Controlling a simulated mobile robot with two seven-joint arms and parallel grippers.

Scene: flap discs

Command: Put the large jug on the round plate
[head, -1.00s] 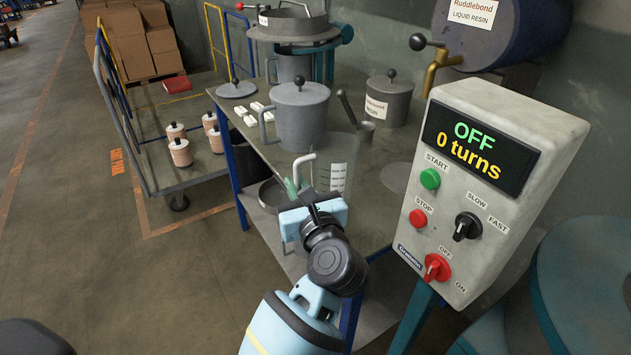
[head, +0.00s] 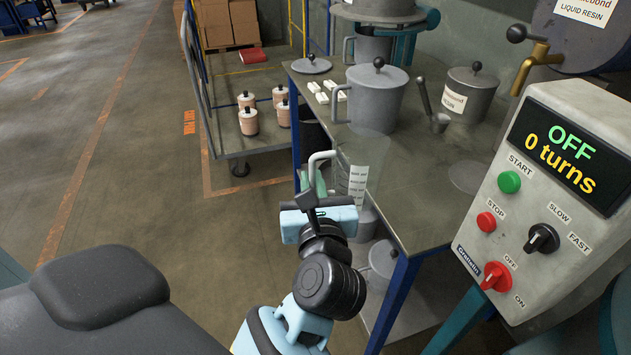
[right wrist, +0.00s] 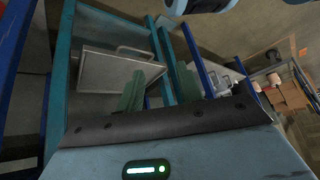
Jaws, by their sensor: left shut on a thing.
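The large jug (head: 364,178) is a clear, tapered measuring jug with white markings and a pale handle (head: 317,165). In the head view my left gripper (head: 310,183) is shut on the jug's handle. The jug is held roughly upright at the table's near left edge; the gripper body hides its lower part. The round plate (head: 467,177) is a flat grey disc on the table, to the right of the jug, with nothing on it. My right gripper (right wrist: 160,88) shows only in the right wrist view, its green fingers apart with nothing between them.
A lidded grey pot (head: 376,100), white blocks (head: 323,92) and a labelled lidded pot (head: 470,96) stand behind on the table (head: 430,205). The control box (head: 545,200) is at the right, reading OFF and 0 turns. A cart (head: 245,135) with small containers stands left.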

